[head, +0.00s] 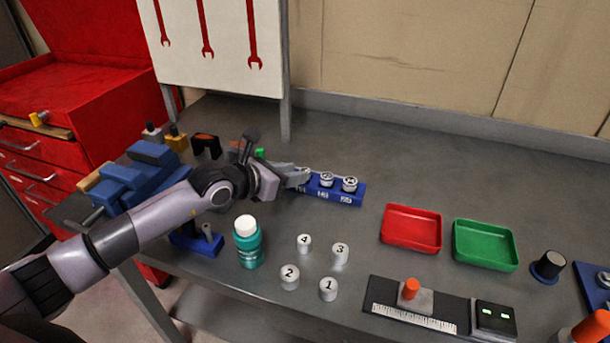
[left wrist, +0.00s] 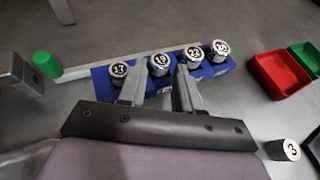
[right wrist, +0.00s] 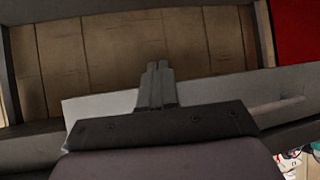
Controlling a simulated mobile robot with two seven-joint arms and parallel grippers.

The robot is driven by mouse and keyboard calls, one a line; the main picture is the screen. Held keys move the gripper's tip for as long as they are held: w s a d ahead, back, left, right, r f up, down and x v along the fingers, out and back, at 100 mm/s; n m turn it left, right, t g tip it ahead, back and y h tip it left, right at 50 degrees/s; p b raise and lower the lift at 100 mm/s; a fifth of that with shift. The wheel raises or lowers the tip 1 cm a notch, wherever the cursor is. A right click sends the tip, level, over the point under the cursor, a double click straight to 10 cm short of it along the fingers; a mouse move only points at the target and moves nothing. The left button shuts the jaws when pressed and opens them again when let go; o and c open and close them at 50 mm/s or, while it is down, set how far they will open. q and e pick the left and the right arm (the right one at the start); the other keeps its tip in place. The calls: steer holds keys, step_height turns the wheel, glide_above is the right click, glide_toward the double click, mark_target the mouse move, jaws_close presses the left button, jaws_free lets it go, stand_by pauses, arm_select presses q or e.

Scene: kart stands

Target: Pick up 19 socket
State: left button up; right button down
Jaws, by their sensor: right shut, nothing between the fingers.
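The blue socket rack (head: 358,196) stands on the bench and holds a row of round metal sockets. In the left wrist view the rack (left wrist: 101,82) shows sockets marked 17 (left wrist: 118,69), 19 (left wrist: 159,61) and 22 (left wrist: 194,53), plus one more at the right end. My left gripper (left wrist: 160,72) is open, with one finger on each side of the 19 socket; contact cannot be told. In the head view my left gripper (head: 297,176) hides the rack's left part. My right gripper (right wrist: 157,80) is shut and empty, away from the rack.
White numbered cylinders (head: 328,289) and a teal bottle (head: 248,245) stand in front of the rack. A red tray (head: 411,228) and a green tray (head: 485,245) lie to the right. A blue vise (head: 135,180) is at the left. Bench behind the trays is clear.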

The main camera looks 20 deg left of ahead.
arm_select(q)
steer(key=shift+x, duration=1.55)
jaws_close()
